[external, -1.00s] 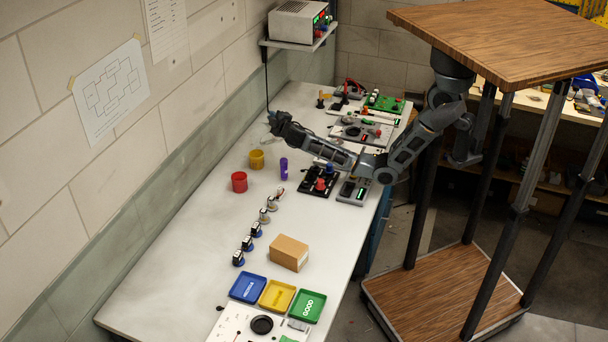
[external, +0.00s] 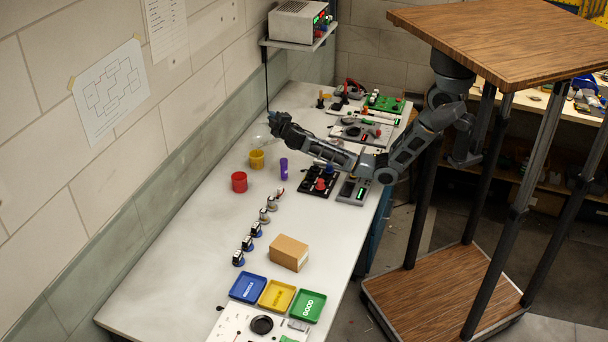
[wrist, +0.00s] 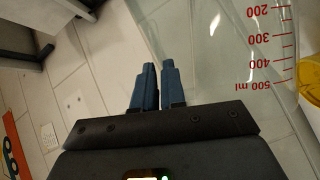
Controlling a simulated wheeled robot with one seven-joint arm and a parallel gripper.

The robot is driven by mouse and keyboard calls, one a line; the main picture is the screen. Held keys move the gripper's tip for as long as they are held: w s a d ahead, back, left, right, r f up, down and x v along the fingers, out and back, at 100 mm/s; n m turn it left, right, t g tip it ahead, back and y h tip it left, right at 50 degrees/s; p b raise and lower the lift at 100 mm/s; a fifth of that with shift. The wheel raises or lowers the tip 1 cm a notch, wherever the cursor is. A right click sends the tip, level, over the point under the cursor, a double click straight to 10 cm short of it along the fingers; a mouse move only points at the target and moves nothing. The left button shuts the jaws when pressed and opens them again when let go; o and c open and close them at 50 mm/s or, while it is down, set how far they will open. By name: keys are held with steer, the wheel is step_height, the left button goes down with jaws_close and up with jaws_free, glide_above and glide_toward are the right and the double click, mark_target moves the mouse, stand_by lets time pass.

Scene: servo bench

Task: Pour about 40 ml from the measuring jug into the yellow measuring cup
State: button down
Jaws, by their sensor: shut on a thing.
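The clear measuring jug (wrist: 262,62) fills the right of the wrist view, with red marks from 200 to 500 ml. In the external view the jug (external: 262,139) is a faint, tilted shape just above the yellow measuring cup (external: 257,159). My gripper (external: 271,121) is shut on the jug and holds it above the bench. In the wrist view my gripper's fingers (wrist: 153,84) are close together; the gripped part is hard to make out. A yellow edge of the cup (wrist: 313,92) shows at the right of the wrist view. Liquid level and any stream cannot be made out.
A red cup (external: 239,182) and a purple cylinder (external: 284,167) stand near the yellow cup. The black module with knobs (external: 318,181) lies under my forearm. The wall (external: 190,100) is close behind. The bench's left front is clear.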

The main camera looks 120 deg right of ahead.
steer(key=shift+w+a+r+n, duration=0.1)
steer(key=shift+w+r+n, duration=0.1)
steer(key=shift+w+n, duration=0.1)
stand_by(2.1)
steer(key=s+m, duration=0.1)
steer(key=s, duration=0.1)
steer(key=s+d+f+m, duration=0.1)
steer(key=shift+d+m+y, duration=0.1)
steer(key=shift+m+y, duration=0.2)
steer(key=shift+y, duration=0.1)
steer(key=shift+s+d+f+m+t, duration=0.2)
steer(key=shift+s+f+m+t, duration=0.1)
steer(key=shift+s+m, duration=0.1)
steer(key=shift+s+d+m+y, duration=0.15)
steer(key=shift+s+m+y, duration=0.15)
steer(key=shift+m, duration=0.2)
stand_by(0.7)
